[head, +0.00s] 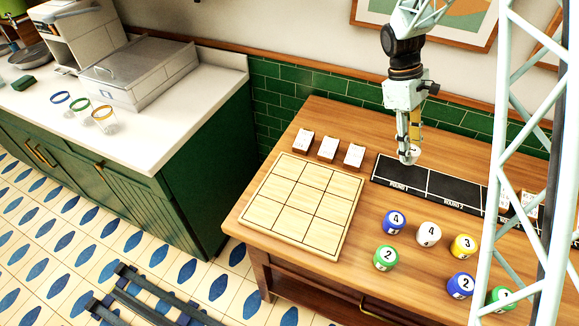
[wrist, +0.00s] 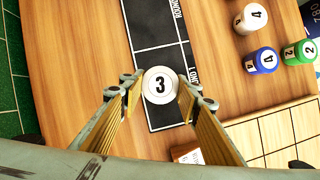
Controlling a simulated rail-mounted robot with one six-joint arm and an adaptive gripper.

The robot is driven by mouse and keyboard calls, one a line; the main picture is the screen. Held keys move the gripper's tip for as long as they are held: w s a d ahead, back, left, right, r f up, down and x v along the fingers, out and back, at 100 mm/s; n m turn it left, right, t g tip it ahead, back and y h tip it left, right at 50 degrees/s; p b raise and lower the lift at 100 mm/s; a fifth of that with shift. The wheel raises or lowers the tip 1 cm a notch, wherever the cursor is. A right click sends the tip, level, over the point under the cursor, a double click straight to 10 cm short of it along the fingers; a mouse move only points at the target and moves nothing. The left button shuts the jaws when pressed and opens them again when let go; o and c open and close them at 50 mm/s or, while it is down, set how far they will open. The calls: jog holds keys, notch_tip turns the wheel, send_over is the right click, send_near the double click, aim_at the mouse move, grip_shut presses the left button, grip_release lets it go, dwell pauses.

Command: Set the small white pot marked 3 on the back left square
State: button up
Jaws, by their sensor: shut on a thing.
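The small white pot marked 3 (wrist: 160,85) is between the fingers of my gripper (wrist: 159,90), its number facing up in the wrist view. In the head view the same white pot (head: 409,158) shows under my gripper (head: 410,148), over the left end of the black strip. My gripper is shut on it. I cannot tell whether the pot touches the strip. The pale wooden board of squares (head: 302,203) lies to the left of it in the head view. Its back left square (head: 290,166) is bare, as are the other squares. A corner of the board (wrist: 280,138) shows in the wrist view.
Several pots, including a white one marked 4 (head: 428,234) and a blue one marked 4 (head: 394,222), stand right of the board. Three card blocks (head: 327,149) stand along its back edge. The black strip (head: 440,187) runs rightward. My lattice column hides the table's right part.

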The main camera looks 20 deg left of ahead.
jog(key=s+a+n+t, duration=0.2)
jog(key=s+a+n, duration=0.4)
jog(key=a, duration=0.1)
jog(key=s+a+r+n+t+y, duration=0.1)
jog(key=s+a+n+t, duration=0.1)
jog(key=s+a+n, duration=0.4)
jog(key=s+a+r+n+t+y, duration=0.1)
jog(key=s+a+n+t, duration=0.1)
jog(key=s+a+n, duration=0.5)
jog(key=shift+s+a+r+p, duration=0.1)
jog(key=shift+a+p, duration=0.3)
jog(key=shift+a, duration=1.1)
jog(key=shift+s+a+n, duration=0.3)
jog(key=shift+s+n, duration=0.1)
jog(key=shift+s, duration=0.2)
jog(key=shift+w+a, duration=0.1)
jog(key=shift+w, duration=0.05)
jog(key=w+a+p, duration=0.1)
jog(key=w+a, duration=0.2)
jog(key=a, duration=0.1)
jog(key=w+a+f+p, duration=0.1)
jog(key=w+a+p, duration=0.1)
jog(key=w+a, duration=0.1)
jog(key=w+a+p, duration=0.1)
jog(key=w+a, duration=0.3)
jog(key=a, duration=0.1)
jog(key=shift+a+f+p, duration=0.1)
jog(key=shift+f+p, duration=0.2)
jog(key=shift+f+b, duration=0.6)
jog(key=shift+f, duration=1.15)
